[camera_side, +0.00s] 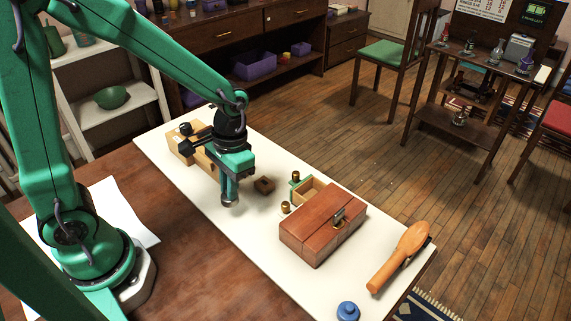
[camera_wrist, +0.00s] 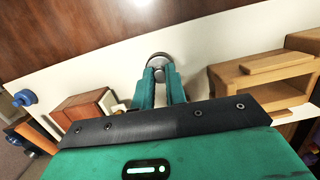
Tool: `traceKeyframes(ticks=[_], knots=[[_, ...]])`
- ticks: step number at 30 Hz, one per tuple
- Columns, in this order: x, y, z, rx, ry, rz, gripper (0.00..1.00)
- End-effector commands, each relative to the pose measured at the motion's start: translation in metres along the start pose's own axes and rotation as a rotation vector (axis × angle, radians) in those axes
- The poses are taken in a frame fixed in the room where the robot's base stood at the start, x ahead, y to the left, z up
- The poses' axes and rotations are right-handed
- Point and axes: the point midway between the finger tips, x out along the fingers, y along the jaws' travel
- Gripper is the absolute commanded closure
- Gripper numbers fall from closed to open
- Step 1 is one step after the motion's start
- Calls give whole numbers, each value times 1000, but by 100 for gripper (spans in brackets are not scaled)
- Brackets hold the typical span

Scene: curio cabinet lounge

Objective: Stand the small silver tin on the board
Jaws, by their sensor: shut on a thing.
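My gripper (camera_side: 230,190) points down over the left part of the long cream board (camera_side: 255,233), near its front edge. Its green fingers are shut on the small silver tin (camera_side: 231,202), a short round grey thing at the fingertips. In the wrist view the tin (camera_wrist: 157,58) shows as a silver disc just beyond the fingertips, with the board's edge behind it. The fingers hide part of the tin. I cannot tell whether its underside touches the board.
Wooden blocks (camera_side: 183,148) stand behind left. A wooden brush-like thing (camera_side: 400,258) and blue lidded pot (camera_side: 347,311) occupy the right end.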

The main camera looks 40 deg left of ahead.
Motion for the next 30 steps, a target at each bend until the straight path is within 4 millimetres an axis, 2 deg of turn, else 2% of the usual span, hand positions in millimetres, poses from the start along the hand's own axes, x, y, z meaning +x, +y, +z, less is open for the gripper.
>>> traceKeyframes(ticks=[5,14,24,30], knots=[[7,-11,-8,-1,-1,6,100],[11,-12,-10,1,-2,6,100],[42,-12,-14,1,-4,6,100],[48,-12,-15,1,-1,6,100]])
